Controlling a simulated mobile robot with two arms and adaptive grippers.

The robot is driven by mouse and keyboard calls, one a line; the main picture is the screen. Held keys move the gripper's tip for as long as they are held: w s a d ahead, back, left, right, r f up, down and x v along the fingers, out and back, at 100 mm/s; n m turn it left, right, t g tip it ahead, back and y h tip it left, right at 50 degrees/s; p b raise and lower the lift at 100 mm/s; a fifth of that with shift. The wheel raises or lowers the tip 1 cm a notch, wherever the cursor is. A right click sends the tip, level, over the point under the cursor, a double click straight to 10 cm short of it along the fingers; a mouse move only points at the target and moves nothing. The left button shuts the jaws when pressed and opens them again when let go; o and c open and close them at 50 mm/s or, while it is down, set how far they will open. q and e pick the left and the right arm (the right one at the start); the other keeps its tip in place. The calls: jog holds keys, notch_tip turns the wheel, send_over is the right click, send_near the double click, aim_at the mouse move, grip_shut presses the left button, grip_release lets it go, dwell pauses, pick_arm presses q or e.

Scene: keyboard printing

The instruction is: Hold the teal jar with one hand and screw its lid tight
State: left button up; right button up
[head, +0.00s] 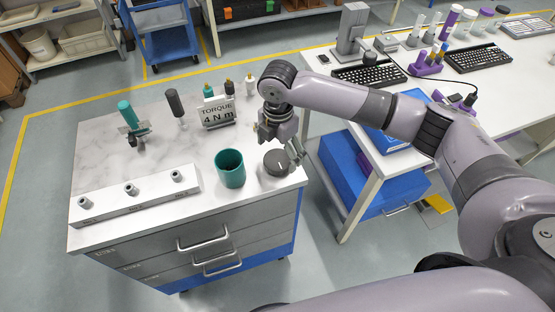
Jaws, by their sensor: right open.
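The teal jar (230,170) stands upright near the front right of the marble-topped cabinet, with its mouth open and no lid on it. A dark grey round lid (275,164) lies on the cabinet top just right of the jar, apart from it. My right gripper (284,146) is open above and beside the lid, with its fingers pointing down. One finger is at the lid's right side; whether it touches the lid I cannot tell. The right gripper is clear of the jar. My left gripper is not in view.
A white block with several metal posts (135,201) lies along the front left. A torque sign (217,113), teal-handled tool (128,115) and dark-handled tool (175,103) stand behind. The marble top (165,150) is clear in the middle. A desk with keyboards (369,75) stands right.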

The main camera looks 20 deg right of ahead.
aim_at(277, 160)
jog(key=shift+w+f+p, duration=0.2)
jog(key=shift+f+p, duration=0.35)
jog(key=shift+f, duration=1.7)
jog(key=shift+c, duration=0.2)
jog(key=c, duration=1)
